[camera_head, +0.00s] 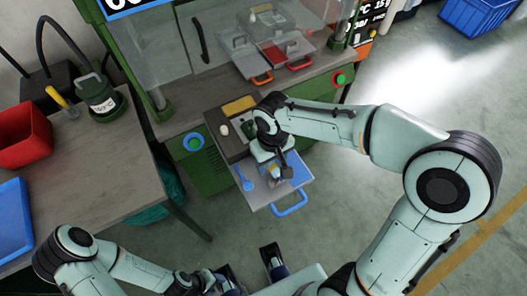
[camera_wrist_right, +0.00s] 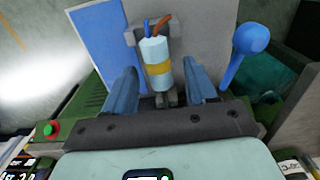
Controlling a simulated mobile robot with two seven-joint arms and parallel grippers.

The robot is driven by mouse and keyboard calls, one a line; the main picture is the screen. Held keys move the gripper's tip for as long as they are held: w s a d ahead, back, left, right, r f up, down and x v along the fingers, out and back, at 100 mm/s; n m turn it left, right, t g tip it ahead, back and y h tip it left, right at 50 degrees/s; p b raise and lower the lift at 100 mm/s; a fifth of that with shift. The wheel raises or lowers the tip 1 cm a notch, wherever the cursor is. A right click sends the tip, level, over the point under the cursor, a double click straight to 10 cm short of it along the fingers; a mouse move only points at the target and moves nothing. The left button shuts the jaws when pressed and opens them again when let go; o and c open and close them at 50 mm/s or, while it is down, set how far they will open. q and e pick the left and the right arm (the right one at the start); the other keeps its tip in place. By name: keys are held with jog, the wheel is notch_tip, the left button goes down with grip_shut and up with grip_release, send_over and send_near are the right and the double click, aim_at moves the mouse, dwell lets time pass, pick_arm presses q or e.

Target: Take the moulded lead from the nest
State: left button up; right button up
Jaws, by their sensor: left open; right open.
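The moulded lead (camera_wrist_right: 156,62) is a pale cylinder with a yellow band, with blue and brown wires at its far end. In the right wrist view it lies between the two fingers of my right gripper (camera_wrist_right: 160,82), which are open with a gap on each side. In the head view my right gripper (camera_head: 277,174) is over the grey drawer-like plate (camera_head: 258,197) and largely hides the lead there. The nest under the lead is mostly hidden. My left gripper (camera_head: 250,269) is open and empty near the bottom of the head view, apart from the plate.
A blue round-headed lever (camera_head: 244,179) stands on the plate beside the lead, and a blue handle (camera_head: 291,204) is at its front. The green machine (camera_head: 208,170) is behind. A side table (camera_head: 95,175) with a red bin (camera_head: 24,136) stands at left.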

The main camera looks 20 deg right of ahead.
grip_shut()
jog(key=shift+r, duration=0.1)
